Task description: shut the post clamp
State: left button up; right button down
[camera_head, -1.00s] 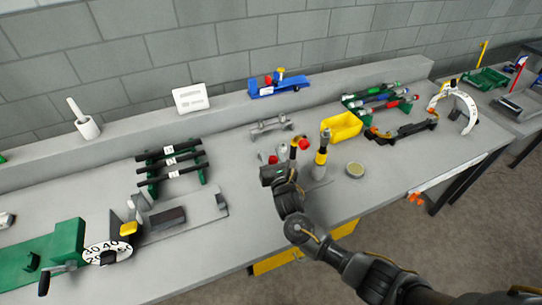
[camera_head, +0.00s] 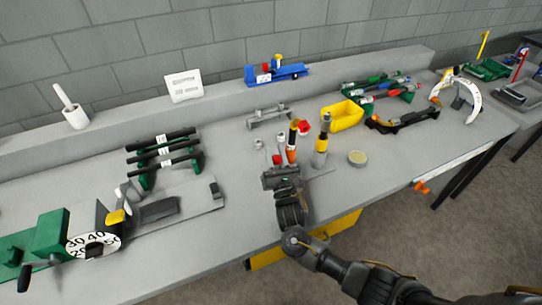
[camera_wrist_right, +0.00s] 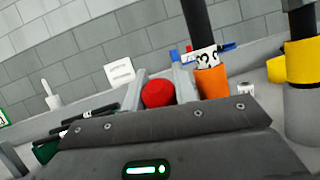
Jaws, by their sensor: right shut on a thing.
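My right gripper (camera_head: 270,150) reaches in from the front over the bench, its fingers pointing toward the back wall. In the right wrist view a round red knob (camera_wrist_right: 158,93) sits between its two grey fingers, and the gripper is shut on it. The knob also shows small in the head view (camera_head: 277,159). Just right of it stands a black post with an orange lower part (camera_head: 291,153) and a white label; a red piece (camera_head: 302,125) shows near its top. A grey post with a yellow band (camera_head: 321,146) stands further right. I cannot tell which part is the clamp body.
A grey bracket (camera_head: 269,117) lies behind the gripper. A green rack with black bars (camera_head: 163,152) and a dial fixture (camera_head: 94,245) are left. Bare bench lies between the rack and gripper.

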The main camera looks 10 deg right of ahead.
jog(key=shift+s+f+t, duration=0.1)
jog(key=shift+s+t, duration=0.2)
jog(key=shift+t, duration=0.1)
jog(key=c, duration=1.4)
grip_release()
jog(key=shift+f, duration=0.1)
jog(key=shift+s+d+f+b, duration=0.1)
jog(key=shift+s+f+b, duration=0.1)
jog(key=shift+b, duration=0.15)
jog(key=s, duration=0.4)
jog(key=s+d, duration=0.1)
jog(key=s, duration=0.3)
jog(key=s+d, duration=0.1)
jog(key=s, duration=0.3)
jog(key=shift+s, duration=0.25)
jog(key=shift+a, duration=0.1)
